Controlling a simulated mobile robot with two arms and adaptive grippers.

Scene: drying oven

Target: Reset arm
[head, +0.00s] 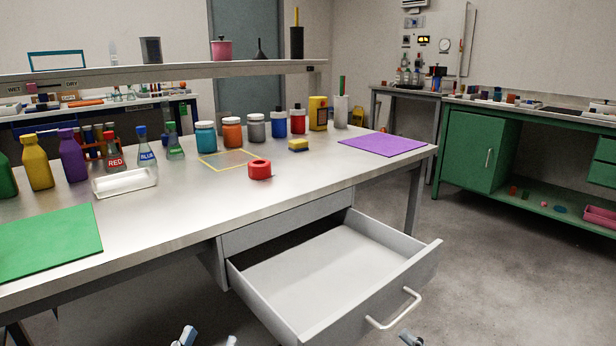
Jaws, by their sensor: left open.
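My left gripper (208,340) shows only by its two fingertips at the bottom edge of the head view. They are apart with nothing between them, in front of the table and left of the open drawer (330,280). A small part of my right gripper (410,338) shows at the bottom edge, just below the drawer's handle (394,309). The rest of it is out of view, so its opening cannot be told. Both arms are hidden below the picture. The drawer is pulled out and looks empty.
The metal table (190,215) holds a green mat (45,243), a white tray (125,182), flasks, several jars, a red tape roll (260,169) and a purple mat (384,144). A green cabinet (480,143) stands at right. The floor between is clear.

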